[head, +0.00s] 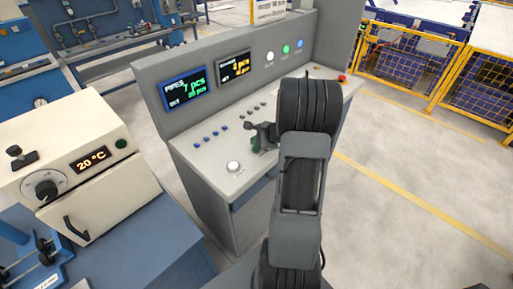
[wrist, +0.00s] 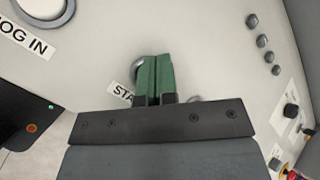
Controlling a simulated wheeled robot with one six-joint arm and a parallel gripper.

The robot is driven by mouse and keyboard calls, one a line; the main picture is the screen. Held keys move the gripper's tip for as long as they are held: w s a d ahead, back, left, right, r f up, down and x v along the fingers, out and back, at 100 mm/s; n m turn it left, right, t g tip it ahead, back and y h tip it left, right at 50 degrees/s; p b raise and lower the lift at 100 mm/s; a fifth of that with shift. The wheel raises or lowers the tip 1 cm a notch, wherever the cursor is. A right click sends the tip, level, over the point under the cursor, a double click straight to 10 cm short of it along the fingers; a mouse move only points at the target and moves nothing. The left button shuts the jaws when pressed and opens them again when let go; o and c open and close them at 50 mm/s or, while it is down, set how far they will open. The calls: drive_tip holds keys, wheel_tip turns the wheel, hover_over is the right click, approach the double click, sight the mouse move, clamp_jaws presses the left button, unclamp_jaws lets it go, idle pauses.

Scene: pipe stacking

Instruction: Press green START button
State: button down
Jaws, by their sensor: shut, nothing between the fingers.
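The START button shows only as part of a grey ring (wrist: 136,70) beside my fingers in the wrist view; its face is hidden, so I cannot see its colour. Its label (wrist: 122,95) reads "STA", the rest covered by my gripper (wrist: 156,62). My gripper is shut and empty, its two green fingers side by side. The fingertips overlap the button in the picture; I cannot tell whether they touch it. In the head view my gripper (head: 259,142) is over the console's sloping panel, partly hidden by my arm.
The grey console (head: 205,153) has a white LOG IN button (head: 233,167), small dark buttons and a red button (head: 342,78). Two displays (head: 185,90) and lamps (head: 286,49) are on its upright back. A white oven (head: 70,165) stands left. Open floor lies right.

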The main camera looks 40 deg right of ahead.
sight(256, 148)
drive_tip(key=shift+f, duration=0.1)
drive_tip(key=shift+f+b, duration=0.35)
drive_tip(key=shift+b, duration=0.25)
drive_tip(key=shift+f+b, duration=0.35)
drive_tip(key=shift+b, duration=0.1)
idle(0.6)
drive_tip(key=shift+r, duration=0.15)
drive_tip(key=shift+r+p, duration=0.5)
drive_tip(key=shift+r, duration=0.15)
drive_tip(key=shift+r, duration=0.15)
drive_tip(key=shift+r+p, duration=1.8)
drive_tip(key=shift+r, duration=0.55)
